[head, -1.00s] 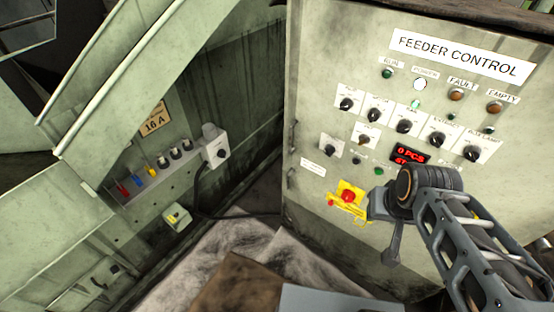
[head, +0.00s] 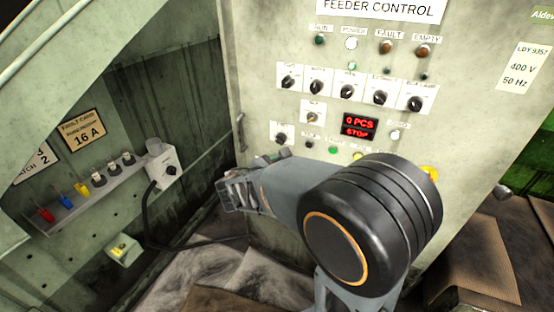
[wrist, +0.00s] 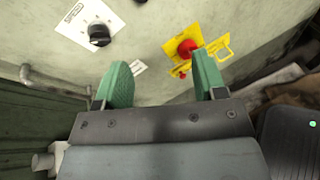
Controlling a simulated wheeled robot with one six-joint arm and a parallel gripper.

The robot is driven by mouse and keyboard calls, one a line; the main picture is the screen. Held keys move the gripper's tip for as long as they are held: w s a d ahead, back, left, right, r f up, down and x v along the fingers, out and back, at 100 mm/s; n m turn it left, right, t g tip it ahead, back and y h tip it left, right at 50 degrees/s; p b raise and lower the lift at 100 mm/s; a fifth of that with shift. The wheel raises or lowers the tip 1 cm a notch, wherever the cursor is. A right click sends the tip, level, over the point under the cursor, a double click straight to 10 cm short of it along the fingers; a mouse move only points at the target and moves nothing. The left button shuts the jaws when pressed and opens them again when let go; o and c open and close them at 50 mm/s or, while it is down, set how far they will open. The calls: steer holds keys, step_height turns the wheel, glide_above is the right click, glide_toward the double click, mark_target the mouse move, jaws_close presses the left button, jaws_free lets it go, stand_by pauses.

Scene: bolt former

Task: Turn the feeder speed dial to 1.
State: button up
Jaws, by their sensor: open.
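The feeder control panel carries several black dials on white plates. Their small labels are too blurred in the head view to tell which is feeder speed. An upper row runs from a left dial (head: 288,82) to a right dial (head: 415,103). A separate lower-left dial (head: 281,138) sits below the row. One black dial (wrist: 100,34) shows at upper left in the wrist view; its label is unreadable. My gripper (wrist: 164,78) is open, its green fingers apart with nothing between them. In the head view my gripper (head: 238,190) is low, below the lower-left dial.
A red stop button (wrist: 187,47) on a yellow plate lies beyond the fingertips in the wrist view. A red display (head: 359,127) reads 0 PCS, STOP. A grey switch box (head: 163,165) stands left of the cabinet. A handle (wrist: 50,83) is on the panel's left edge.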

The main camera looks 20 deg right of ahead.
mark_target(279, 142)
steer(key=w+a+f+n+t+b, duration=0.2)
steer(key=w+a+n+t+b, duration=0.15)
steer(key=w+n+t, duration=0.2)
steer(key=shift+n, duration=0.55)
steer(key=x, duration=1.3)
steer(key=shift+w+a+r, duration=0.1)
steer(key=shift+w+a, duration=0.1)
steer(key=shift+w, duration=0.2)
steer(key=c, duration=0.9)
